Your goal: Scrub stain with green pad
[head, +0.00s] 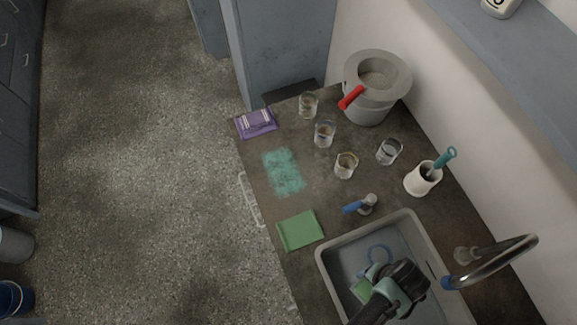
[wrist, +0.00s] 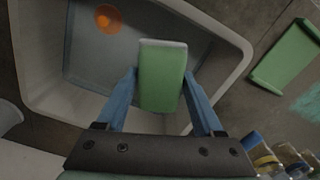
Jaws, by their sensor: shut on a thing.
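My gripper (head: 372,284) is over the sink (head: 325,262) in the head view. In the wrist view its two blue fingers (wrist: 161,84) are shut on a green pad (wrist: 162,82) with a pale edge, held over the sink basin. The held pad shows partly in the head view (head: 361,289), beside my wrist. The stain (head: 283,172) is a teal patch on the dark counter, up and left of the sink. Its edge shows at the right of the wrist view (wrist: 309,102). A flat green cloth (head: 300,230) lies between stain and sink.
Several glass beakers (head: 346,165) stand right of the stain, with a purple packet (head: 256,122) above it. A grey bucket (head: 362,105) with a red handle, a white holder (head: 422,180), a blue-handled item (head: 360,205) and the faucet (head: 500,262) stand around. An orange spot (wrist: 108,18) shows in the sink.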

